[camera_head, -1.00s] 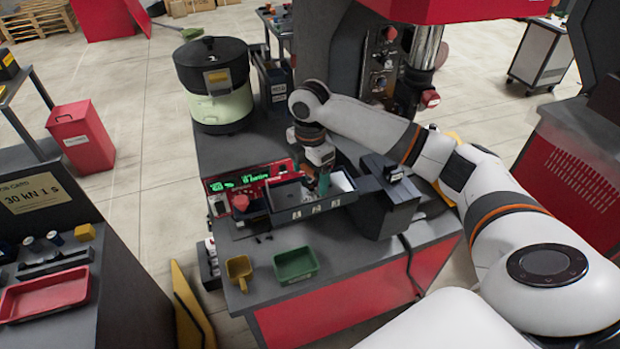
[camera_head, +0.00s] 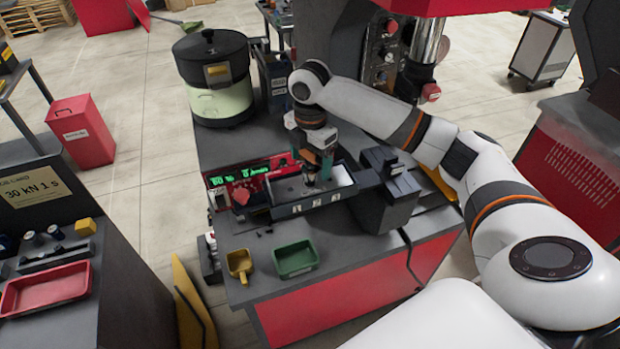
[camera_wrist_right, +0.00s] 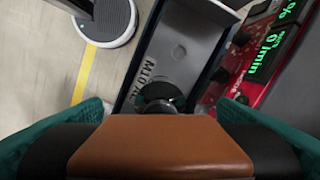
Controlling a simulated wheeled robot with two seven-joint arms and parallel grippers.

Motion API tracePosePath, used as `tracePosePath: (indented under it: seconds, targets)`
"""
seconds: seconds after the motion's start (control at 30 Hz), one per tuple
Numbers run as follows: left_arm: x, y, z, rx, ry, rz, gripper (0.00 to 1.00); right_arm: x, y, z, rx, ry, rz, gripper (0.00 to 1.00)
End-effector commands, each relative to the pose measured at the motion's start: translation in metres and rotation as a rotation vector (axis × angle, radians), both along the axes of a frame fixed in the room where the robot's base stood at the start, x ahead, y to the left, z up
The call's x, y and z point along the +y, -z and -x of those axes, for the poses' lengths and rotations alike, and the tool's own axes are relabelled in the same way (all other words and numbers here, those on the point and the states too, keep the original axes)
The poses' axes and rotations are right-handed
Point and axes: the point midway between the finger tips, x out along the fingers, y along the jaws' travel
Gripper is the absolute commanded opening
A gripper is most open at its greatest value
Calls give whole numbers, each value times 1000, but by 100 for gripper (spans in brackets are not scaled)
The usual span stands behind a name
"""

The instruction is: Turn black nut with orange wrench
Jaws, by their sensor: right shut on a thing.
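My right gripper (camera_head: 312,180) reaches down over the grey divided tray (camera_head: 318,207) on the workbench. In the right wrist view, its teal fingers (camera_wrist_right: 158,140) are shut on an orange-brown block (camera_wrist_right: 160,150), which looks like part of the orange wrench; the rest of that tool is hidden. A dark round piece (camera_wrist_right: 160,92) shows just beyond the block, over the tray; I cannot tell whether it is the black nut or a tool end. No black nut can be made out for sure in the head view. My left gripper is not in view.
A red panel with a green display (camera_head: 232,178) stands behind the tray. A dark box (camera_head: 385,200) is close on the right. A yellow scoop (camera_head: 240,263) and a green bin (camera_head: 296,259) are in front. A bowl feeder (camera_head: 215,80) stands at the back left.

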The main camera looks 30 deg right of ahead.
Motion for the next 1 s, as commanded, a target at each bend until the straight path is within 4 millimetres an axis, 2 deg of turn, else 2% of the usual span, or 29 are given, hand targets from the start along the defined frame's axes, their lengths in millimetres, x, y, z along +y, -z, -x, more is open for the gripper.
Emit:
tracePosePath:
  seconds: [0.53,0.87,1.0]
  targets:
    - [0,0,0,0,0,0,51,0,-25,0,-2,0,0,45]
    - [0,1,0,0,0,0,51,0,-25,0,-2,4,0,45]
    - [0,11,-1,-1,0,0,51,8,-14,4,-4,76,3,45]
